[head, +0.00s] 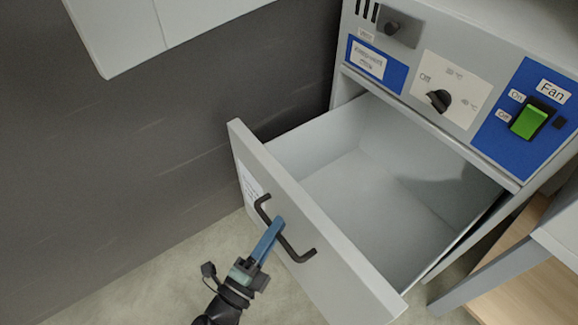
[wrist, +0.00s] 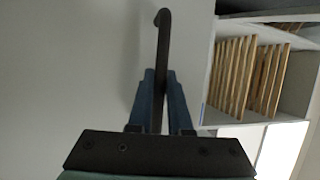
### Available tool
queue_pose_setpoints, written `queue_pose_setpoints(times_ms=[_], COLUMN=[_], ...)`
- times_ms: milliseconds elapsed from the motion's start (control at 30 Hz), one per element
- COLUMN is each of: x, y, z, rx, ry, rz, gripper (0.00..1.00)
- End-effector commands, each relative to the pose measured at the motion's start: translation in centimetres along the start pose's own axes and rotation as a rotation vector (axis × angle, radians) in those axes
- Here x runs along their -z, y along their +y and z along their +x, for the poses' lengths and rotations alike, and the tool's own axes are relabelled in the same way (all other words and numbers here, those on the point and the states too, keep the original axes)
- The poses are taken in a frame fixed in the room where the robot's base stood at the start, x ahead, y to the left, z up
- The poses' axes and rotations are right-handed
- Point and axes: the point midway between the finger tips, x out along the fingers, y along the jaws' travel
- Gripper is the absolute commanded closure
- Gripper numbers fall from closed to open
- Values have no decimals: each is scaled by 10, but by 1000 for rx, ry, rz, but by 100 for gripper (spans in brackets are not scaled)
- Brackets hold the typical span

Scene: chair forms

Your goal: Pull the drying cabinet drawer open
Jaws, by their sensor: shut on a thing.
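The drying cabinet (head: 425,55) is grey, with a control panel on its upper front. Its drawer (head: 310,215) stands well out from the cabinet, and its inside looks empty. A black bar handle (head: 301,255) is fixed across the drawer front. My gripper (head: 273,232) has blue fingers and is shut on the handle near its middle. In the wrist view, the handle (wrist: 163,50) runs upright between the two blue fingers (wrist: 159,95), against the pale drawer front (wrist: 70,70).
The panel carries a black knob (head: 439,100) and a green fan switch (head: 529,120). A dark wall (head: 170,140) is at the left, with a pale box (head: 150,30) above. A wooden surface (head: 530,285) is at lower right. The wrist view shows a shelf with wooden slats (wrist: 232,75).

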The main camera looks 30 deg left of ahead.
Motion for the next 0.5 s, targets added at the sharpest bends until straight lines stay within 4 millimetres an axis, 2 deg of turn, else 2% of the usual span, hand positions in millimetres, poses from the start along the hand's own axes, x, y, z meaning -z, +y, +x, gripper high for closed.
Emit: queue_pose_setpoints(times_ms=[467,500], x=[-1,-1], y=[-1,-1], z=[-5,-5], rx=[0,0], ry=[4,4], rz=[0,0], gripper=[100,76])
